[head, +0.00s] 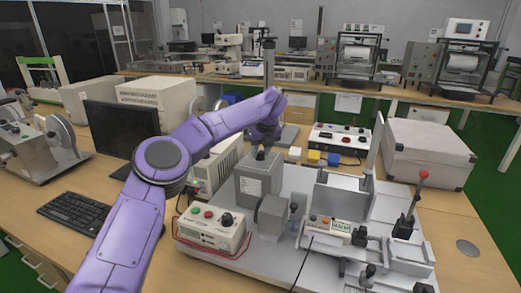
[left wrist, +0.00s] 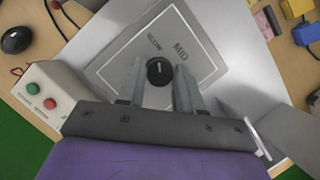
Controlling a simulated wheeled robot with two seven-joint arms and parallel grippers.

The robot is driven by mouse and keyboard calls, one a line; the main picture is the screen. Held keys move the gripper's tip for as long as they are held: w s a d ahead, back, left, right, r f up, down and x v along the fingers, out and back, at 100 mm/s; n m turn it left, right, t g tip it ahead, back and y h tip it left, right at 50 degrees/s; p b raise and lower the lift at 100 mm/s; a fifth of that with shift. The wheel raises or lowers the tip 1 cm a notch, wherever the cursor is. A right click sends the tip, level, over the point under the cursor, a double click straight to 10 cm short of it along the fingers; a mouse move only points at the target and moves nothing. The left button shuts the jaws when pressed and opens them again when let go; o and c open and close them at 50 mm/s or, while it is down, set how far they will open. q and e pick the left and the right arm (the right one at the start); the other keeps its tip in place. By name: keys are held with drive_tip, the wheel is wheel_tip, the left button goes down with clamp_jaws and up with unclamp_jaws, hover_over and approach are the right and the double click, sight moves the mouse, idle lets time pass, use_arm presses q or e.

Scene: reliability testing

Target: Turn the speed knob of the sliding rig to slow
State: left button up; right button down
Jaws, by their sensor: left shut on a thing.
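The speed knob (left wrist: 159,71) is a small round black knob with a white mark, on a grey label plate (left wrist: 118,66) that reads SLOW and MID. In the left wrist view its mark points up, roughly between the two words. My left gripper (left wrist: 157,85) has its two grey fingers on either side of the knob and is shut on it. In the head view, the left gripper (head: 261,152) points down onto the top of the grey box (head: 250,183) of the sliding rig (head: 285,245). The knob is hidden there. My right gripper is not in view.
A control box (head: 211,229) with red and green buttons stands at the rig's front left. A red-tipped lever (head: 420,188) rises at the right. A large grey case (head: 427,152), a keyboard (head: 73,212) and a monitor (head: 120,128) are nearby.

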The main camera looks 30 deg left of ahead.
use_arm(q)
drive_tip(key=shift+n, duration=0.5)
drive_tip(key=o, duration=1)
drive_tip(key=v, duration=1)
drive_tip(key=shift+w+d+r, duration=0.15)
drive_tip(key=shift+r, duration=0.05)
drive_tip(key=shift+f, duration=0.1)
